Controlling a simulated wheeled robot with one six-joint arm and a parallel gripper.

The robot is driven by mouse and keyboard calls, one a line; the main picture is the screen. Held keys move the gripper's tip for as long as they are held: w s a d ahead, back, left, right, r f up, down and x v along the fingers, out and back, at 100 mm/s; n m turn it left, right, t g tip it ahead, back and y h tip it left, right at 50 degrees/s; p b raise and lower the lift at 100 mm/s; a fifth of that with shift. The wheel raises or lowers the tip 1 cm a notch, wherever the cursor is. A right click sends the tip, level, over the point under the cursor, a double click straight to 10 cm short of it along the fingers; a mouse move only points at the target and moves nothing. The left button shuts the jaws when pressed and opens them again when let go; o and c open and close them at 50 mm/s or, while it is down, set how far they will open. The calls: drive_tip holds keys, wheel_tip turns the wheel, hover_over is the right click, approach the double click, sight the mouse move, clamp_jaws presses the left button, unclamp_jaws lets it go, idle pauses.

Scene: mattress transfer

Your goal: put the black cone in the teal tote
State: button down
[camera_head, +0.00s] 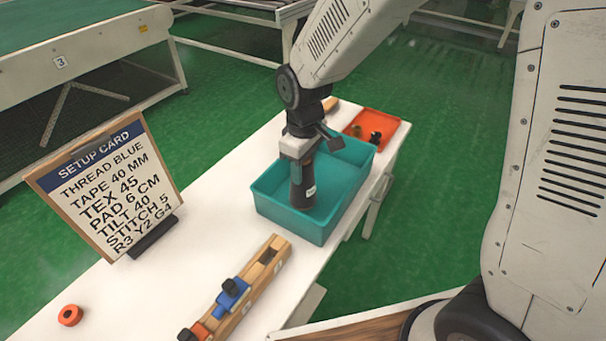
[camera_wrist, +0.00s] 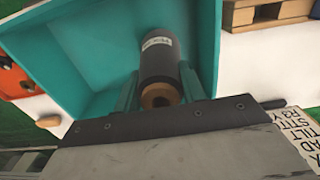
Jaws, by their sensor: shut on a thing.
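The black cone (camera_head: 303,190) stands upright inside the teal tote (camera_head: 326,232) on the white table, in the head view. My gripper (camera_head: 301,160) reaches down over the tote and is shut on the cone's upper part. The wrist view shows the cone (camera_wrist: 158,62) with a pale label and a brown core end, between the two fingers of my gripper (camera_wrist: 165,95). The tote (camera_wrist: 90,45) surrounds it there. I cannot tell whether the cone's base touches the tote floor.
An orange tray (camera_head: 388,122) with small dark items stands behind the tote. A wooden rack (camera_head: 262,275) with blue and orange pieces lies in front. A setup card (camera_head: 105,185) stands at left. An orange ring (camera_head: 70,315) lies at front left of the white table (camera_head: 150,285).

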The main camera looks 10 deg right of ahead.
drive_tip(key=shift+f, duration=1.45)
drive_tip(key=c, duration=0.8)
unclamp_jaws()
drive_tip(key=shift+c, duration=0.2)
wheel_tip(320, 180, up, 12)
drive_tip(key=shift+r, duration=0.25)
drive_tip(key=s+d+r+m, duration=0.4)
drive_tip(key=s+d, duration=0.4)
drive_tip(key=s, duration=0.3)
drive_tip(key=s+d+r+m+t, duration=0.1)
drive_tip(key=s+d+r+m, duration=0.3)
drive_tip(key=s+d, duration=0.4)
drive_tip(key=shift+s+r+m, duration=0.35)
drive_tip(key=shift+s+m, duration=0.25)
drive_tip(key=shift+s, duration=1.25)
